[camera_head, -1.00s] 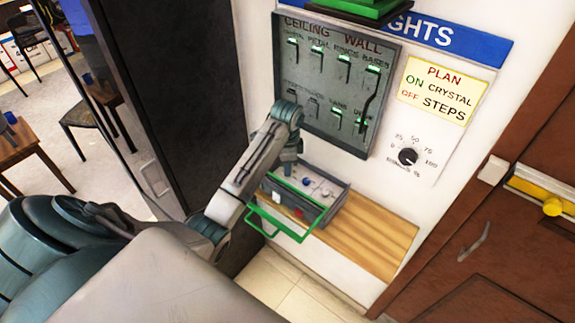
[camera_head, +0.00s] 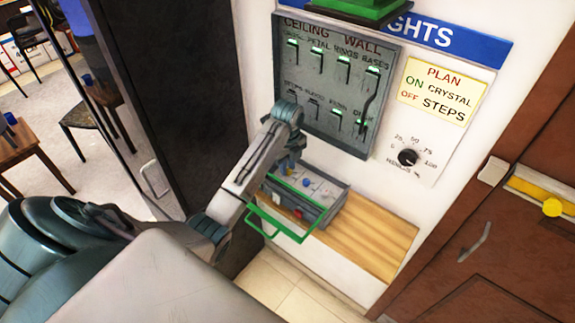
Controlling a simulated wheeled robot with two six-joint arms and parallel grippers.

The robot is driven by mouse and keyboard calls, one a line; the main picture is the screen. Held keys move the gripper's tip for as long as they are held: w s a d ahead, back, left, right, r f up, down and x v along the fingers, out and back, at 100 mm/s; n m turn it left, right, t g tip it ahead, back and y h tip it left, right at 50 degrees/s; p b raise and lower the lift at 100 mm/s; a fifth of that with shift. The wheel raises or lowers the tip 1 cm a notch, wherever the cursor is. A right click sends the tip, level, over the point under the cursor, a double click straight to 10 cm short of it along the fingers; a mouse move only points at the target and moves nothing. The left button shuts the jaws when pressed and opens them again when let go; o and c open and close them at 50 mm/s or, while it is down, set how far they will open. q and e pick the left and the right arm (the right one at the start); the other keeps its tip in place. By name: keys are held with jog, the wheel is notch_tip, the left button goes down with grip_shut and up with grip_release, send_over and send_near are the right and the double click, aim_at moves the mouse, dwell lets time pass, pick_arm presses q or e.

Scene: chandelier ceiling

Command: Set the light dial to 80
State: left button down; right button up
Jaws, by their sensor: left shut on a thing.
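The light dial (camera_head: 408,157) is a black round knob on a white plate, on the wall right of the switch panel. Its scale shows 25, 50, 75 and 100; I cannot read its pointer setting. My left gripper (camera_head: 291,158) is below the panel's lower left part, above the grey box, well left of the dial. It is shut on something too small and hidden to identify. My left wrist and arm cover part of that area. My right gripper is not in view.
A grey switch panel (camera_head: 325,72) with several levers and green lights is left of the dial. A grey box (camera_head: 335,192) with a green handle (camera_head: 279,226) stands on a wooden shelf (camera_head: 365,235). A yellow sign (camera_head: 441,90) hangs above the dial. A brown door (camera_head: 500,255) is right.

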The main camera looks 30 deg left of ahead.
pick_arm(q)
jog(key=shift+w+r+m, duration=0.1)
jog(key=shift+r+m, duration=0.05)
jog(key=shift+m, duration=0.95)
jog(key=c, duration=1.3)
grip_release()
jog(key=shift+o, duration=0.2)
